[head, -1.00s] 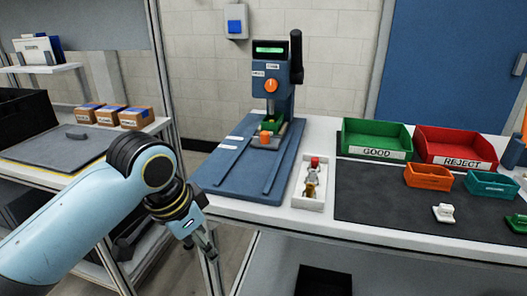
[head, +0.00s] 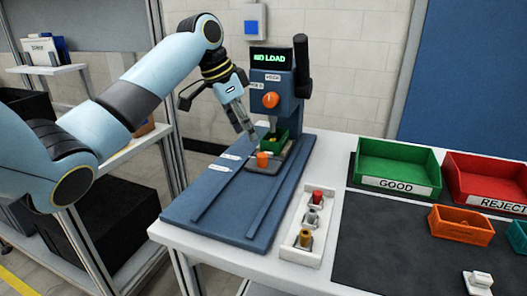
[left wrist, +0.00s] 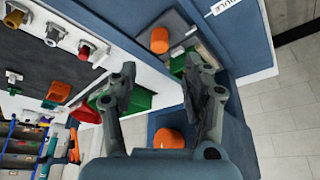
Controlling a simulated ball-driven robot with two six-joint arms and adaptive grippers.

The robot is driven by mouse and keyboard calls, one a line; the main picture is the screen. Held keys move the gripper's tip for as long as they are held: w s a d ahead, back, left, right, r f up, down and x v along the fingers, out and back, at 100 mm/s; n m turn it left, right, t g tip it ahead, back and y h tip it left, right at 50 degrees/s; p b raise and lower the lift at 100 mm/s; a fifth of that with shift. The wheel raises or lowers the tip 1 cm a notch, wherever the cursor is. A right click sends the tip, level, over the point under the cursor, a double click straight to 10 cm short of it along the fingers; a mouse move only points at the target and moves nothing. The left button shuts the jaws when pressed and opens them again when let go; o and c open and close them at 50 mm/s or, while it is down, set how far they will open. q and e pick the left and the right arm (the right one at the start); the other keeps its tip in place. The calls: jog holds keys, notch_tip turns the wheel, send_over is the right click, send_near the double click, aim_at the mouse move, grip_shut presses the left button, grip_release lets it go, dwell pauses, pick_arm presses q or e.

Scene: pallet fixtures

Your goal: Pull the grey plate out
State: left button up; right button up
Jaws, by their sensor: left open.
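The grey plate (head: 271,168) sits on the blue base under the press, with an upright orange knob (head: 262,160) at its front and a green fixture (head: 277,143) behind the knob. My left gripper (head: 249,136) is open and empty, above and just left of the green fixture, its fingers pointing down. In the left wrist view, the orange knob (left wrist: 160,40) and the grey plate (left wrist: 180,28) lie beyond the fingertips, and the left gripper (left wrist: 164,68) shows a wide gap. The green fixture is partly hidden by a finger there. My right gripper is not in view.
The blue press (head: 272,90) stands behind the plate, its display reading "NO LOAD". A white tray (head: 287,249) with several small parts lies right of the base. A green bin (head: 395,160) and red bin (head: 480,170) stand further right. The base's front is clear.

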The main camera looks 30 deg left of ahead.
aim_at(260, 155)
pick_arm(q)
jog(key=x, duration=0.5)
jog(key=shift+w+d+f, duration=0.15)
jog(key=shift+w+f, duration=0.05)
jog(key=shift+f, duration=0.15)
jog(key=x, duration=0.3)
jog(key=shift+f, duration=0.15)
jog(key=shift+c, duration=1)
jog(key=c, duration=0.5)
grip_shut()
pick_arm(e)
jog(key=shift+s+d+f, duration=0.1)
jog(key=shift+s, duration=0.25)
